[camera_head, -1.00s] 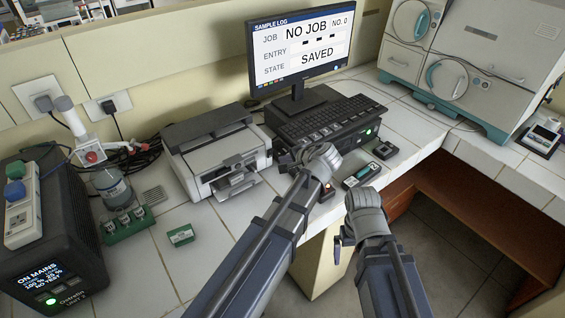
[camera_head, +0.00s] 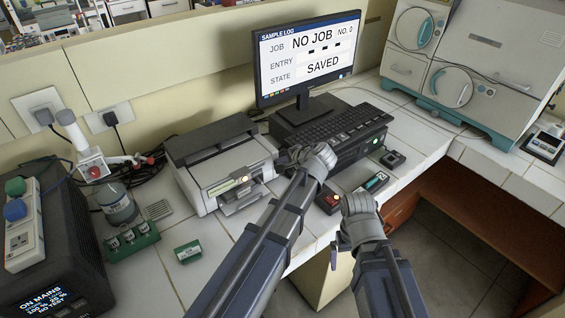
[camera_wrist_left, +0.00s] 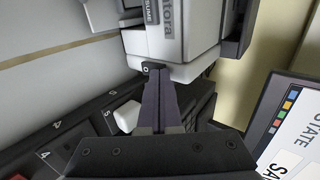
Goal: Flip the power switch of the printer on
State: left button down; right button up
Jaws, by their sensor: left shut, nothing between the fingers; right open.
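The white and grey printer (camera_head: 235,172) stands on the tiled bench left of the monitor. A yellow light glows on its front panel. In the left wrist view the printer (camera_wrist_left: 172,38) shows at the top, with a small dark switch (camera_wrist_left: 151,66) marked "O" at its lower edge. My left gripper (camera_wrist_left: 158,80) is shut and empty, its fingertips right at that switch; I cannot tell if they touch. In the head view my left gripper (camera_head: 298,155) is beside the printer's right side, its fingertips hard to make out. My right gripper (camera_head: 345,208) is open and empty near the bench's front edge.
A keyboard (camera_head: 330,122) on a dark computer case and a monitor (camera_head: 308,60) stand right of the printer. A small box with a red button (camera_head: 330,200) lies by my right gripper.

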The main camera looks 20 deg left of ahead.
pick_arm(q)
jog(key=shift+r+p, duration=0.8)
pick_arm(e)
jog(key=shift+r, duration=0.8)
